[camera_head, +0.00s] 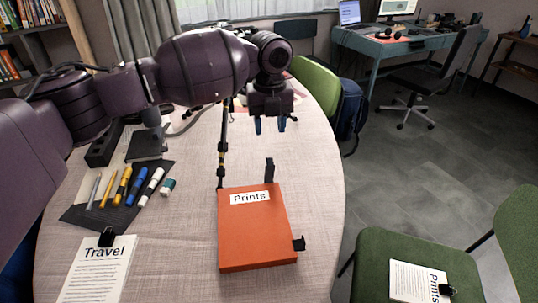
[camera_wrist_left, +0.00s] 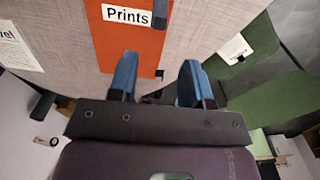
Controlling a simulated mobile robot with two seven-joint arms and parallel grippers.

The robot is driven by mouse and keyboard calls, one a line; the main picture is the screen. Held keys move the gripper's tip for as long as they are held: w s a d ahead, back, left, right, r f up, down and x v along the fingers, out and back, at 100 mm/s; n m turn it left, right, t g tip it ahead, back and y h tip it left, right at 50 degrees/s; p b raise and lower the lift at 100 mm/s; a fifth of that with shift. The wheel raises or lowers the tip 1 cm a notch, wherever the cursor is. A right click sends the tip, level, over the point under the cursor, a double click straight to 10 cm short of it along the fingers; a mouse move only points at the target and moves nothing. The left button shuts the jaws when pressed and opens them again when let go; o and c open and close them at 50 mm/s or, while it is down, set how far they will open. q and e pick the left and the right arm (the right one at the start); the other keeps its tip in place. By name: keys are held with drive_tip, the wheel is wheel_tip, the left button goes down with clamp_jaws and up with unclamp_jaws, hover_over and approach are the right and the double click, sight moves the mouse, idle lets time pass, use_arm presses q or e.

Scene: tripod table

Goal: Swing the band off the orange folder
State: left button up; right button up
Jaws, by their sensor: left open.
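The orange folder (camera_head: 250,228) lies on the round table, with a white "Prints" label facing up. A dark band (camera_head: 269,170) stands up at its far edge, right of the label. A small black clasp (camera_head: 299,243) sits at its right edge. My left gripper (camera_head: 270,124) points down beyond the folder's far edge, its two blue fingers apart and nothing between them. In the left wrist view the folder (camera_wrist_left: 135,45) and the band (camera_wrist_left: 160,14) show above the open fingers. I cannot tell whether the band touches the folder. My right gripper is not in view.
A thin dark pole (camera_head: 222,150) stands just left of the folder's far corner. Pens lie on a dark mat (camera_head: 75,214) at left, above a "Travel" sheet (camera_head: 97,272). A green chair (camera_head: 412,245) stands at right. The table right of the folder is clear.

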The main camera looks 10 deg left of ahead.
sight(269, 159)
use_arm(q)
wheel_tip(269, 159, down, 9)
drive_tip(key=shift+f+b, duration=0.2)
drive_tip(key=shift+b, duration=0.5)
drive_tip(key=c, duration=0.5)
